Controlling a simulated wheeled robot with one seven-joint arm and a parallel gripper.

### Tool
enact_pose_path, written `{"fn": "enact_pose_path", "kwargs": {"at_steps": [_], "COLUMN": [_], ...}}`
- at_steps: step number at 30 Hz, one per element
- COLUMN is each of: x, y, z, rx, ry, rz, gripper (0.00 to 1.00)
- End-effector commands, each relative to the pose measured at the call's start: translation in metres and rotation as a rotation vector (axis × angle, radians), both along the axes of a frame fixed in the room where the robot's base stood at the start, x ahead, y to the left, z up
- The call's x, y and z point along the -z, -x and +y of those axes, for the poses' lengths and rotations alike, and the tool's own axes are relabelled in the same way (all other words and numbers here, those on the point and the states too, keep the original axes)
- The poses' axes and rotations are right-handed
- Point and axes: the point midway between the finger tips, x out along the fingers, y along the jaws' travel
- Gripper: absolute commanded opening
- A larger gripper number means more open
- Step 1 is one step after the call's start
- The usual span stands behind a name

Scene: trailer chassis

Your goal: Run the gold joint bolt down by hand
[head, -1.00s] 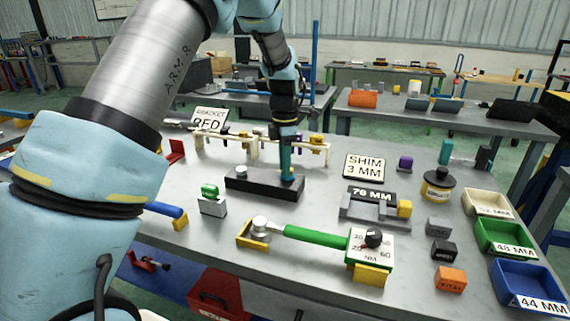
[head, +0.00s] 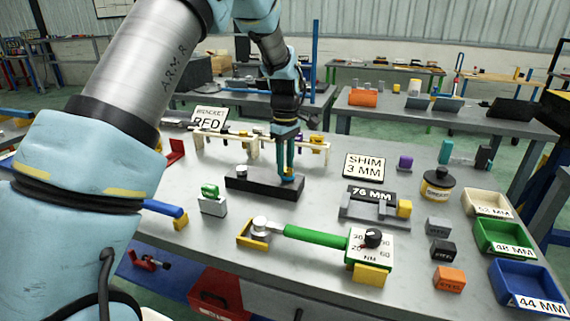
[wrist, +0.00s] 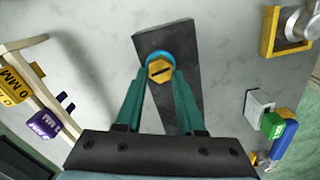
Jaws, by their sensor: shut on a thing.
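The gold joint bolt (wrist: 160,69) has a hex head with a dark slot across it, and a blue ring shows around it. It sits at one end of a long dark block (wrist: 171,35), which lies on the bench in the head view (head: 255,187). My gripper (wrist: 159,75) points down with its teal fingertips on either side of the bolt head, shut on it. In the head view my gripper (head: 288,174) is at the block's right end and partly hides the bolt. The bolt's shank is hidden.
A silver stud (head: 241,171) stands at the block's left end. A rack (head: 260,145) with hanging pieces is close behind. A green-handled torque wrench (head: 315,237) lies in front, and a 76 MM gauge (head: 372,205) is at right. Bare bench lies between them.

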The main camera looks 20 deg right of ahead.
Motion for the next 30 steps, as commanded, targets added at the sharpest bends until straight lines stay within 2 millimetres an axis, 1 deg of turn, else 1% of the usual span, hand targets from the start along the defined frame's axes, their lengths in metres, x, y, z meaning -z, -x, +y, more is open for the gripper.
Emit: {"fn": "enact_pose_path", "kwargs": {"at_steps": [1, 30], "x": [-0.0044, -0.005], "y": [-0.0017, -0.0017], "z": [-0.0025, -0.0093], "rx": [0.044, 0.966], "ry": [0.007, 0.006], "rz": [-0.006, -0.008], "gripper": [0.0, 0.0]}}
